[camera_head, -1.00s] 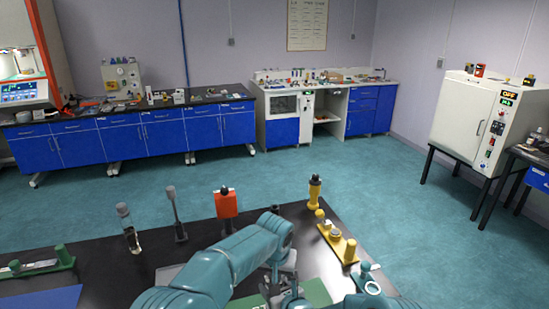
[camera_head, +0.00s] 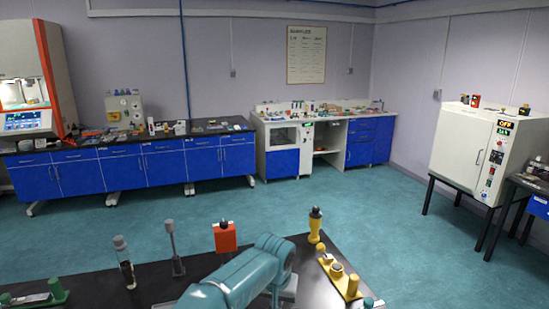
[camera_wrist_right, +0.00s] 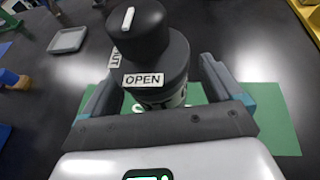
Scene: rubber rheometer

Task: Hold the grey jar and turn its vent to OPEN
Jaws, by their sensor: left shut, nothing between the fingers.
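The grey jar (camera_wrist_right: 165,62) stands upright in the right wrist view, with a black knob (camera_wrist_right: 138,32) on top. A white bar marks the knob. An OPEN label (camera_wrist_right: 143,79) faces me, and a partly hidden label ending in UT (camera_wrist_right: 115,59) is to its left. I cannot tell which label the bar points at. My right gripper (camera_wrist_right: 160,98) has a finger on each side of the jar below the labels; contact is unclear. My left gripper (camera_head: 286,290) is shut and empty, mostly hidden behind its arm at the bottom of the head view. The jar is hidden there.
A green mat (camera_wrist_right: 272,125) lies under the jar, and a small grey tray (camera_wrist_right: 68,40) is to its left. In the head view, a vial (camera_head: 124,262), a red-orange block (camera_head: 225,238) and a yellow holder (camera_head: 352,288) stand on the black table.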

